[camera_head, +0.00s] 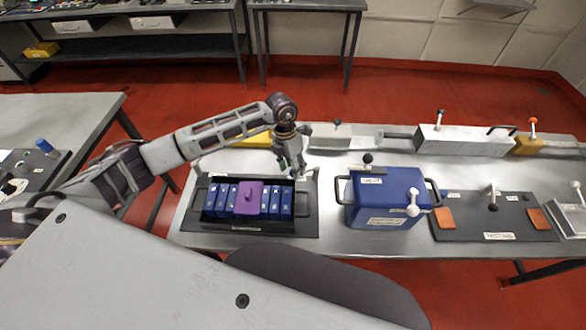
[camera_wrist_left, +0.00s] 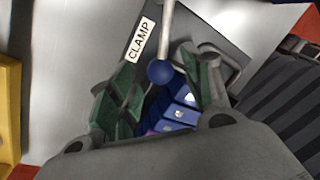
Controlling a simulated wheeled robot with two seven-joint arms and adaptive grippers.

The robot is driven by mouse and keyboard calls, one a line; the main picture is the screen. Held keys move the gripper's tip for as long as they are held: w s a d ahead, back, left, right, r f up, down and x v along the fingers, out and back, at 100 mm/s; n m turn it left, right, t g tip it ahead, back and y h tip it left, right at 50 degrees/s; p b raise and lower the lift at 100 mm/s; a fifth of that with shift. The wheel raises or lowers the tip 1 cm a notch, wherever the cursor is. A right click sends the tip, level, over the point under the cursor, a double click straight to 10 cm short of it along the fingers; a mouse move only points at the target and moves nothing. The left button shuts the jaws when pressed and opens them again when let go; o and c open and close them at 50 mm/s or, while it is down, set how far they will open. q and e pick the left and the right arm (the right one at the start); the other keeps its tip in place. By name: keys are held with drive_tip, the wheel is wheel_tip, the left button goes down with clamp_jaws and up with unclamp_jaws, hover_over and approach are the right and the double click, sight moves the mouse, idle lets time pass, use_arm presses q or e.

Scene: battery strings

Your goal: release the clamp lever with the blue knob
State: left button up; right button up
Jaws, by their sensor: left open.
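The clamp lever shows in the left wrist view as a light metal rod (camera_wrist_left: 167,32) ending in a round blue knob (camera_wrist_left: 161,73). It stands beside a white CLAMP label (camera_wrist_left: 139,40) on a dark plate. My left gripper (camera_wrist_left: 158,88) is open, its green-padded fingers on either side of the knob in the picture. Whether either pad touches the knob, I cannot tell. In the head view my left gripper (camera_head: 291,166) points down over the back right corner of the black battery tray (camera_head: 256,229) and hides the lever. My right gripper is not in view.
The tray holds several blue cells (camera_head: 221,198) and a purple block (camera_head: 248,198). A blue case (camera_head: 388,195) with black handles stands to its right, then a dark test plate (camera_head: 470,226). Grey and yellow boxes line the table's back. Another blue knob (camera_head: 44,145) is on the left table.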

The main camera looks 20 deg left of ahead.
use_arm(q)
drive_tip(key=shift+s+d+f, duration=0.1)
drive_tip(key=shift+d+f, duration=0.05)
drive_tip(key=shift+f, duration=0.55)
clamp_jaws()
